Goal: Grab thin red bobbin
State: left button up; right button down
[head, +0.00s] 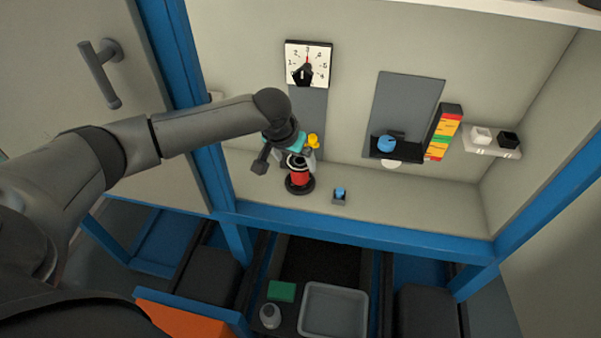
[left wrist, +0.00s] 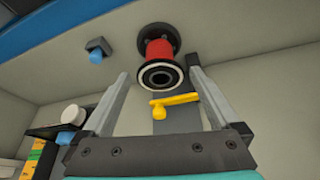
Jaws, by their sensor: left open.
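The thin red bobbin (head: 299,177) stands on a round black base on the shelf in the head view. In the left wrist view the red bobbin (left wrist: 158,50) shows its red winding between a dark flange and a pale-rimmed end with a dark centre. My left gripper (head: 299,160) is open above it in the head view and partly covers it. In the left wrist view the two fingers of my left gripper (left wrist: 160,70) point towards the bobbin, one on each side of it, with gaps visible. My right gripper is not in view.
A yellow lever (head: 312,140) is close to my left gripper. A small blue button (head: 340,192) sits right of the bobbin. A dial (head: 308,63) is on the back wall. A blue frame edge (head: 350,235) runs along the shelf front. The shelf to the right is mostly free.

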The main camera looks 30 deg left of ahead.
aim_at(297, 166)
pick_arm(q)
jog(key=x, duration=0.2)
jog(key=shift+w+f, duration=0.15)
jog(key=shift+f, duration=0.15)
jog(key=shift+w+f+b, duration=0.2)
jog(key=shift+f+b, duration=0.15)
jog(key=shift+b+x, duration=0.9)
jog(key=shift+x, duration=1.65)
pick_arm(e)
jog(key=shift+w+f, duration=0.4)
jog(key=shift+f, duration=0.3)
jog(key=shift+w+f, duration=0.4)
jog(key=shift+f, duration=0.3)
pick_arm(q)
jog(key=shift+s, duration=0.15)
jog(key=shift+c, duration=0.2)
jog(key=c, duration=1)
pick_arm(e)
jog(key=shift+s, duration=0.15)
pick_arm(q)
jog(key=shift+r, duration=0.1)
